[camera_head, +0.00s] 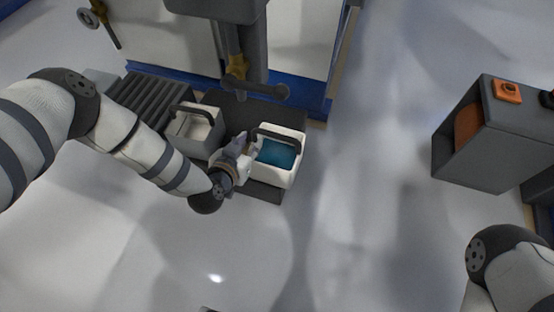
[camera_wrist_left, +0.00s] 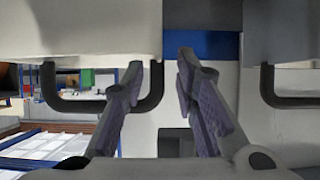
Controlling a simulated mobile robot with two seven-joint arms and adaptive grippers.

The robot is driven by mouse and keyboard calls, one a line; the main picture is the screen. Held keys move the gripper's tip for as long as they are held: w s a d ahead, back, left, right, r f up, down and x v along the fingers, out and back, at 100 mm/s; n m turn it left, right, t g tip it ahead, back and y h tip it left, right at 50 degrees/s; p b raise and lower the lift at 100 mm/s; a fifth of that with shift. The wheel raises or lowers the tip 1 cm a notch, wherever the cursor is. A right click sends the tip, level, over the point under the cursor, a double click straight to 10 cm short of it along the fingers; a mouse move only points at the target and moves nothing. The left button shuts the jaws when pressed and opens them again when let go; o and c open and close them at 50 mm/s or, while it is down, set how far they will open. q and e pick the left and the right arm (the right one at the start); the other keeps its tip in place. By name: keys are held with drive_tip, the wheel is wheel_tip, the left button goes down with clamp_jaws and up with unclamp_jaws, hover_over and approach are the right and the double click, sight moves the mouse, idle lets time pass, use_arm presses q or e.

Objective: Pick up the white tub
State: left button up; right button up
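The white tub (camera_head: 299,158) holds blue liquid and has a dark arched handle (camera_head: 281,136). It stands at the right end of a dark rack in the head view. My left gripper (camera_head: 247,146) is at the tub's left side, between it and a greyer tub (camera_head: 203,143). In the left wrist view, my two fingers (camera_wrist_left: 161,66) are apart with nothing clearly between them. A pale tub wall (camera_wrist_left: 75,28) with a dark handle (camera_wrist_left: 100,104) is beside the left finger; contact cannot be told. My right gripper is out of view.
A dark ribbed block (camera_head: 150,100) sits left of the greyer tub. A machine with a blue base edge (camera_head: 300,92) and a hanging dark-and-yellow part (camera_head: 236,80) stands behind the rack. A grey box (camera_head: 470,155) is at right. Open floor lies between.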

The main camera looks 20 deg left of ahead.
use_arm(q)
drive_tip(key=b+x, duration=0.1)
drive_tip(key=x, duration=0.1)
drive_tip(key=b+x, duration=0.1)
drive_tip(key=x, duration=0.1)
drive_tip(key=b+x, duration=0.1)
drive_tip(key=x, duration=0.1)
drive_tip(key=shift+w+r, duration=0.15)
drive_tip(key=shift+w, duration=0.35)
drive_tip(key=shift+w+d+r, duration=0.1)
drive_tip(key=shift+w+r, duration=0.05)
clamp_jaws()
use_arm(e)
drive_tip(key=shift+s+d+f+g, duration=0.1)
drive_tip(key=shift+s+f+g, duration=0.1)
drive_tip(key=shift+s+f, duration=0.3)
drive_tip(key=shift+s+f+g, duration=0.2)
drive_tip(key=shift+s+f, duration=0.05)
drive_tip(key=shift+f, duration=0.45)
